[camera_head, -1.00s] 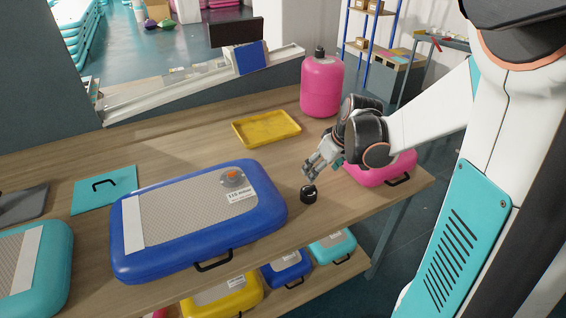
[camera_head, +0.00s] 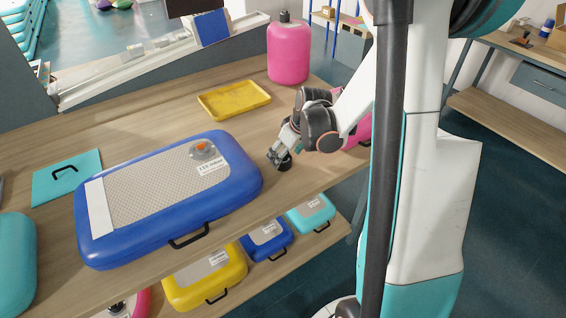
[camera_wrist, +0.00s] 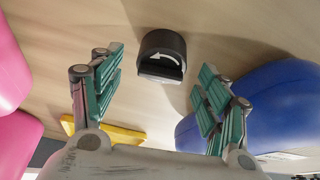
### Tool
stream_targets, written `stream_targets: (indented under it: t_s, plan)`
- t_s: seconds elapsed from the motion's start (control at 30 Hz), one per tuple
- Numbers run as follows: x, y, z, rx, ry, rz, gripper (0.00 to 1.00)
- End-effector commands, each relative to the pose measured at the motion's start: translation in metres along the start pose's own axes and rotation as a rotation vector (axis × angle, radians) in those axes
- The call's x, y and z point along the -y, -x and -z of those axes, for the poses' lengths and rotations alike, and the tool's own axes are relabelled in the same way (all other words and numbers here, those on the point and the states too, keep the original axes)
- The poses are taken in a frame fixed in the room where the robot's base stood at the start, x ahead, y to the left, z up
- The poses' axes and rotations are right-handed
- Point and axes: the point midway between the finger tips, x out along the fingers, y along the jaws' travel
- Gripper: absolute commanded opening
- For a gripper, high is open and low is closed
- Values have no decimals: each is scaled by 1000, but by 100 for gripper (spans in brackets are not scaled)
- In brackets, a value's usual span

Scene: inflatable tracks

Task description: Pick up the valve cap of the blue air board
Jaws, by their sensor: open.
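The blue air board (camera_head: 165,235) lies flat on the wooden table, with a grey top and a valve with an orange centre (camera_head: 201,148) near its far right corner. The black valve cap (camera_head: 286,165) stands on the table just right of the board. In the wrist view the cap (camera_wrist: 161,55) shows a white curved arrow and lies ahead of and between the fingers. My gripper (camera_head: 277,157) is at the cap in the head view; in the wrist view my gripper (camera_wrist: 158,95) is open, its green-padded fingers apart on both sides, with nothing between them touching the cap visibly.
A yellow tray (camera_head: 262,98) and a pink bottle (camera_head: 288,55) stand behind. A pink board (camera_head: 357,135) lies right of my gripper. A teal folder-like sheet (camera_head: 40,190) and a teal board (camera_head: 15,265) are at left. More boards lie on the lower shelf.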

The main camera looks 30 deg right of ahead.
Motion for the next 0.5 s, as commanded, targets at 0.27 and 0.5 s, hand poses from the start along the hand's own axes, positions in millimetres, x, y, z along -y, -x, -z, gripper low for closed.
stream_targets:
  t_s: [0.27, 0.5]
  plan:
    - [1, -30, -2, 0, 0, 0, 69]
    - [1, -28, -1, 0, 0, 0, 51]
